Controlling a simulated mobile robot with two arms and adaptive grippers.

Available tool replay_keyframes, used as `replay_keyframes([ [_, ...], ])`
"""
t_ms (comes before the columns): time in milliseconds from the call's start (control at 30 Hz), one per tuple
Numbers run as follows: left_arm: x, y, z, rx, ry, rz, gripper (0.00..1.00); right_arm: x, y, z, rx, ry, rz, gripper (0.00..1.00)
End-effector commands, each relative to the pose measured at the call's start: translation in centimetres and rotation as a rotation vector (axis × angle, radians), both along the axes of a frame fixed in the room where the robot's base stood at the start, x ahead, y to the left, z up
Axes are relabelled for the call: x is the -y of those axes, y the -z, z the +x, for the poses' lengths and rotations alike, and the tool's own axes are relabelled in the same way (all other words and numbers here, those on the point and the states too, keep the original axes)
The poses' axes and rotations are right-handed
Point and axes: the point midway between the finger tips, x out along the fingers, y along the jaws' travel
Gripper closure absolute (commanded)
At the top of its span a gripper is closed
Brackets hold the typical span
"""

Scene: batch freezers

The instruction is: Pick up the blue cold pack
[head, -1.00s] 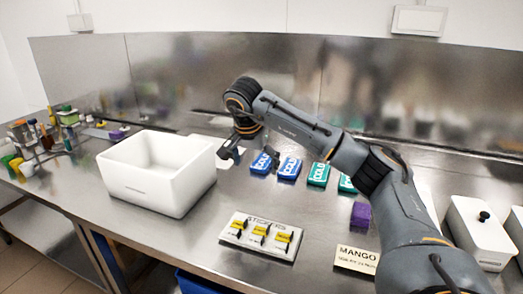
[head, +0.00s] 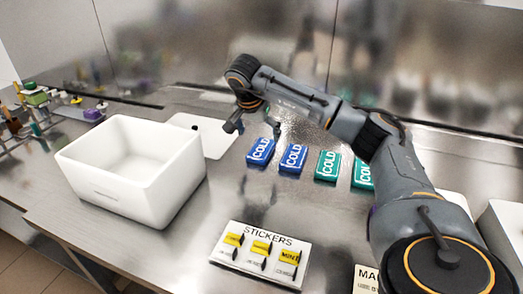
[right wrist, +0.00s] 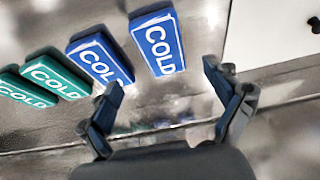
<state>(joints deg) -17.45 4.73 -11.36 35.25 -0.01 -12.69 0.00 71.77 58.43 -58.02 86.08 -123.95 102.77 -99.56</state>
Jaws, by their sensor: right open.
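Two blue cold packs lie flat side by side on the steel counter: the left one (head: 261,152) and the right one (head: 293,158), each with white COLD lettering. In the right wrist view the left pack (right wrist: 157,42) is nearest the space between the fingers, and the other blue pack (right wrist: 93,54) is partly behind one fingertip. My right gripper (head: 255,128) is open and empty, just behind the blue packs in the head view. Its two fingers (right wrist: 163,80) also show in the right wrist view, with no pack between them. My left gripper is not in view.
Two green cold packs (head: 327,165) lie right of the blue ones. A white open bin (head: 75,165) stands left, with a flat white lid (head: 212,141) behind it. A STICKERS board (head: 225,250) lies in front. A steel backsplash (head: 200,50) bounds the back.

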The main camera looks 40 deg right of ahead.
Motion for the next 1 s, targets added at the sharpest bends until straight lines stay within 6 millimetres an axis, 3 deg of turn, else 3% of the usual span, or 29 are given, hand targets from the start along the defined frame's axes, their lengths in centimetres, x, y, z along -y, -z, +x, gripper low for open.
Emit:
replay_keyframes([
  [267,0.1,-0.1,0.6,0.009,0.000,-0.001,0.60,0.8,2.3,0.4,-0.001,0.000,0.000,0.09],
  [533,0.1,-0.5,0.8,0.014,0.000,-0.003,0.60,2.2,5.8,1.3,-0.003,0.001,0.001,0.09],
  [867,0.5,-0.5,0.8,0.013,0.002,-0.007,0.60,2.5,6.6,1.6,0.001,0.000,0.000,0.09],
  [1000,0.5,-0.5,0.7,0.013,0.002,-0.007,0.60,2.5,6.6,1.6,0.001,0.000,0.000,0.36],
])
